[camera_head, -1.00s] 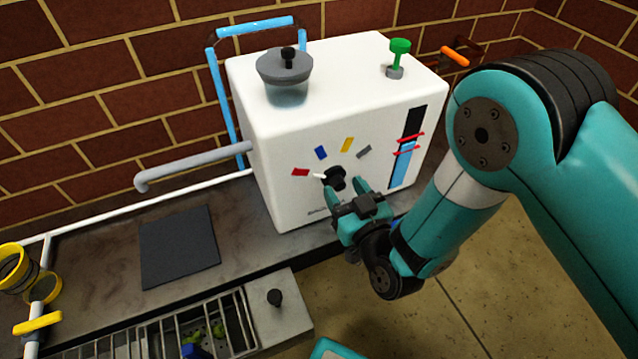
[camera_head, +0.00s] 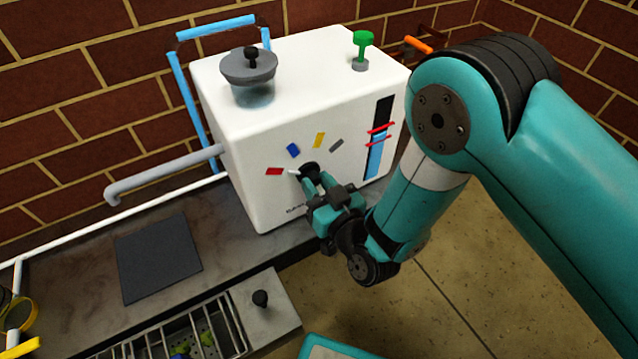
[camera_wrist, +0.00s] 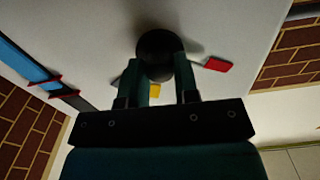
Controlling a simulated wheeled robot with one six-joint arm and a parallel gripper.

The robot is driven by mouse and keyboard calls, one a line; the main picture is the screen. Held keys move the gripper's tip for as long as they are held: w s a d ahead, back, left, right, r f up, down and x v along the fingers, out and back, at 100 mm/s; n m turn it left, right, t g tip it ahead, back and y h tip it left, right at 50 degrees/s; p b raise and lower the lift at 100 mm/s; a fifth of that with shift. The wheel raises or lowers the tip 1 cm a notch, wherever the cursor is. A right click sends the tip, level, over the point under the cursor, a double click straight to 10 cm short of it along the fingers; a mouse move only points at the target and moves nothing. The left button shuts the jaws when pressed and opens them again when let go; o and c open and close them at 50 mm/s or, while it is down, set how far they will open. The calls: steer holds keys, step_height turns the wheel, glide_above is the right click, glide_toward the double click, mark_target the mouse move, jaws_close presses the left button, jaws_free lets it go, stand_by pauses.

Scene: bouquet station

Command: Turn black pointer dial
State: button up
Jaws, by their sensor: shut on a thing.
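The black pointer dial (camera_head: 308,170) is on the front of the white machine (camera_head: 300,100). Its pale pointer points left, toward the red mark (camera_head: 274,171). Blue (camera_head: 293,150), yellow (camera_head: 319,140) and grey (camera_head: 336,146) marks fan around the dial above it. My gripper (camera_head: 314,184) is at the machine's front, shut on the dial. In the wrist view the round dial (camera_wrist: 156,52) sits between the two fingers, with the red mark (camera_wrist: 218,64) close by on the right. The fingers hide part of the dial in the head view.
A gauge strip (camera_head: 380,137) with red bands is right of the dial. A grey spout (camera_head: 160,174) sticks out left over a dark mat (camera_head: 158,257). A slatted tray (camera_head: 190,333) is in front.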

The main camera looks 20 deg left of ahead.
steer(key=m+p, duration=0.1)
steer(key=m, duration=0.2)
steer(key=shift+s+m, duration=0.1)
steer(key=shift+m, duration=0.2)
steer(key=m+p, duration=0.1)
steer(key=m, duration=0.2)
steer(key=shift+m, duration=0.4)
steer(key=m+p, duration=0.1)
steer(key=m, duration=0.3)
steer(key=shift+m, duration=1.7)
steer(key=o, duration=0.9)
steer(key=shift+d, duration=0.1)
